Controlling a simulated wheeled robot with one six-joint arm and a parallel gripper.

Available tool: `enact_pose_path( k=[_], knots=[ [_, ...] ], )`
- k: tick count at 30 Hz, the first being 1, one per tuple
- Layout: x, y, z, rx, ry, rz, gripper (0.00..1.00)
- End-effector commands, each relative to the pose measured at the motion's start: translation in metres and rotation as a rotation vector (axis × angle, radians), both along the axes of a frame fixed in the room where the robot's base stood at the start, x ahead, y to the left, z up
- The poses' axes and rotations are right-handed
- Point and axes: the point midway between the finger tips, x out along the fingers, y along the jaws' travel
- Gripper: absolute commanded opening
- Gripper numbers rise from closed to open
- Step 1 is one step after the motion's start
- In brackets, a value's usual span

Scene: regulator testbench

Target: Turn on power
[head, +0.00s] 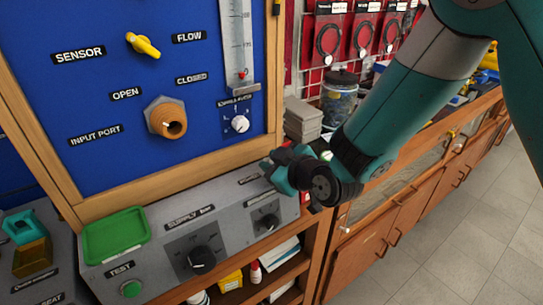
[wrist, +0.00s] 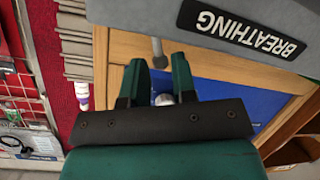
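The grey console (head: 225,199) runs below the blue board. A small label (head: 248,180) on its top right is too small to read, and my gripper partly covers the area beside it. No switch marked power is readable. My gripper (head: 272,164) is over the console's right end. In the wrist view its two green fingers (wrist: 159,80) are apart with nothing held between them. A short grey metal stem (wrist: 157,51), like a toggle lever, sticks out from the grey panel just beyond the fingertips, roughly in line with the gap. I cannot tell whether the fingers touch it.
The console carries a supply knob (head: 202,257), another dark knob (head: 267,223), a green test button (head: 131,288) and a green tray (head: 115,235). The wood-framed blue board (head: 103,30) rises close behind. A jar (head: 341,97) and grey stacked blocks (head: 302,120) stand to the right.

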Motion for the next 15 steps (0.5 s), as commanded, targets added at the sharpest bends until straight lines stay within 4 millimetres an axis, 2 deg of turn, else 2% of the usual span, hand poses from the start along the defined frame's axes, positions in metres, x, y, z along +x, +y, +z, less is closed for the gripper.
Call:
enact_pose_path(
  k=[11, 12, 15],
  knots=[
    [0.0060, 0.0050, -0.0033, 0.000, 0.000, 0.000, 0.25],
    [0.0061, 0.0050, -0.0032, 0.000, 0.000, 0.000, 0.23],
    [0.0061, 0.0049, -0.0032, 0.000, 0.000, 0.000, 0.00]
  ],
)
